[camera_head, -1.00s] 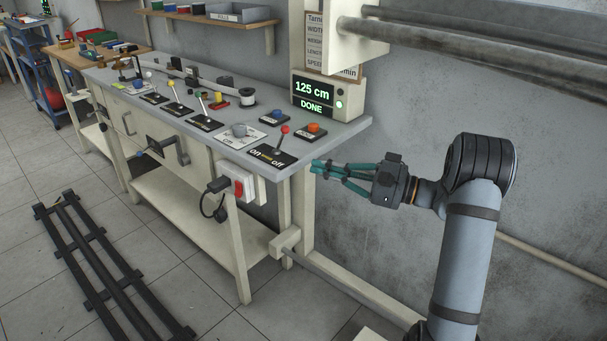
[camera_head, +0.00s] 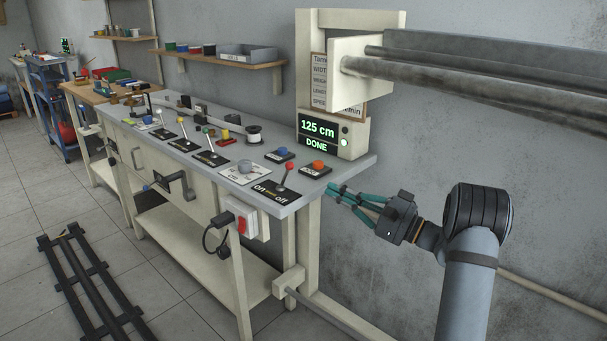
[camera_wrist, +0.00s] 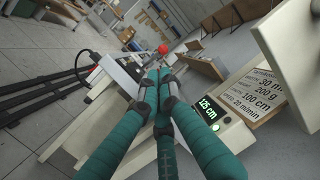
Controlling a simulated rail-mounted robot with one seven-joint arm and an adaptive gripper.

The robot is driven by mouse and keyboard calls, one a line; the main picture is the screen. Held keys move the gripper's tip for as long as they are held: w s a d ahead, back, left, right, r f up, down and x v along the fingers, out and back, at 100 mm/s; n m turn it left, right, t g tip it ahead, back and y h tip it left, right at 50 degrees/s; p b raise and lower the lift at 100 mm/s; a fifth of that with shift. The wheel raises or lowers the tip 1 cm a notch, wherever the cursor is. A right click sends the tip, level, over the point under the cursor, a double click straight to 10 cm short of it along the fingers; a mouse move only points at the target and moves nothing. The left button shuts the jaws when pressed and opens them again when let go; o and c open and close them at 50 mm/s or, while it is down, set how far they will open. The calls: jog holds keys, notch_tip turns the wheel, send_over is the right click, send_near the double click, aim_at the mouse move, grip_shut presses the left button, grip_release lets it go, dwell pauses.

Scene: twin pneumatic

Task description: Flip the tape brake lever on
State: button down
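A lever with a red knob (camera_head: 289,167) stands on a black plate (camera_head: 262,193) marked "on" and "off", near the bench's right front corner. It leans toward the "off" side. No label that I can read names the tape brake. The red knob also shows in the wrist view (camera_wrist: 163,48), just beyond my fingertips. My gripper (camera_head: 331,190) is off the bench's right end, right of the lever and apart from it. In the wrist view, its teal fingers (camera_wrist: 160,78) come together at the tips with nothing between them.
Other levers with yellow (camera_head: 182,121) and green (camera_head: 206,130) tops stand farther left. Blue (camera_head: 283,151) and orange (camera_head: 318,165) buttons sit behind the red lever. A display (camera_head: 318,133) reads "125 cm DONE".

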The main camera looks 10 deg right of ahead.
jog(key=p, duration=0.2)
send_near(287, 174)
jog(key=w+a+r, duration=0.2)
jog(key=w+a, duration=0.1)
jog(key=shift+w+a+r, duration=0.2)
jog(key=shift+a+r, duration=0.1)
jog(key=shift+a, duration=0.05)
jog(key=shift+d+r, duration=0.1)
